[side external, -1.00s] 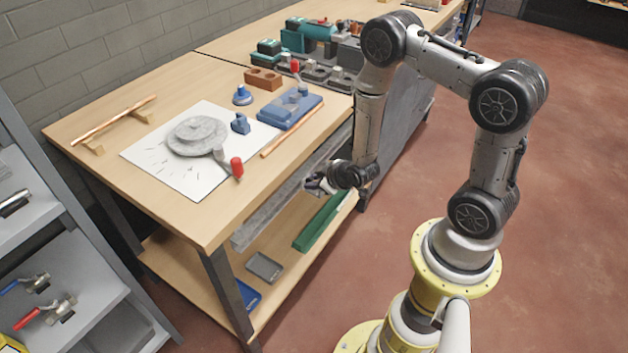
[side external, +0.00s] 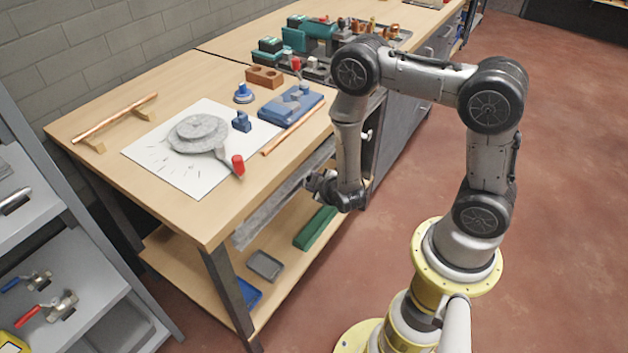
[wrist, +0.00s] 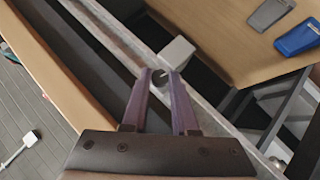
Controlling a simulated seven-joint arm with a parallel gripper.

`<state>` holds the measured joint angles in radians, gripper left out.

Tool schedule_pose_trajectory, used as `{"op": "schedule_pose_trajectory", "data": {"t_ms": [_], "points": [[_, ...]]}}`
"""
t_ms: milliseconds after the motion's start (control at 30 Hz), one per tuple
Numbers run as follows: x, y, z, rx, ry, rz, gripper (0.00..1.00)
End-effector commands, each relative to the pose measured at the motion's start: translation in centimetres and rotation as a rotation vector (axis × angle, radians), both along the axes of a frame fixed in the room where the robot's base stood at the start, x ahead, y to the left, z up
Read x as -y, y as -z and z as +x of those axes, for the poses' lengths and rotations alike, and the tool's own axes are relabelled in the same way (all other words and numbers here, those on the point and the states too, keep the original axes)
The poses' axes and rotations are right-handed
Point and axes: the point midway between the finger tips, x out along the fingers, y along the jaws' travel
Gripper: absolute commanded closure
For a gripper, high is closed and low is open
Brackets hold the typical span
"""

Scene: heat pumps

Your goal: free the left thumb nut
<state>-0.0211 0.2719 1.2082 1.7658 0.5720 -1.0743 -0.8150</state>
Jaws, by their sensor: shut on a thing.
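My gripper (wrist: 160,76) is shut on a small dark round piece (wrist: 159,77) in the wrist view. The piece looks like a thumb nut, but the fingertips cover much of it and I cannot tell its full shape or whether it is the left one. It is right beside a light grey block (wrist: 177,53) on a long grey rail (wrist: 129,58). In the side external view my gripper (side external: 316,184) is low beside the bench's front edge, by the grey rail (side external: 270,222). No thumb nut can be made out there.
The wooden bench (side external: 225,215) carries a white sheet (side external: 195,186) with a grey disc, and a blue case (side external: 291,107). The lower shelf (side external: 190,258) holds a grey tray (side external: 264,265) and a green bar (side external: 314,229). The floor to the right is clear.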

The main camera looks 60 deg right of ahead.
Motion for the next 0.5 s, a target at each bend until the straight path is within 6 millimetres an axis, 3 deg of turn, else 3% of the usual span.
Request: {"op": "schedule_pose_trajectory", "data": {"t_ms": [33,133,500], "points": [[0.21,-0.45,0.51,0.018,0.006,-0.002,0.7],[0.19,-0.45,0.52,0.018,0.005,-0.002,0.53],[-0.38,-0.72,0.13,0.016,-0.003,0.002,0.53]]}}
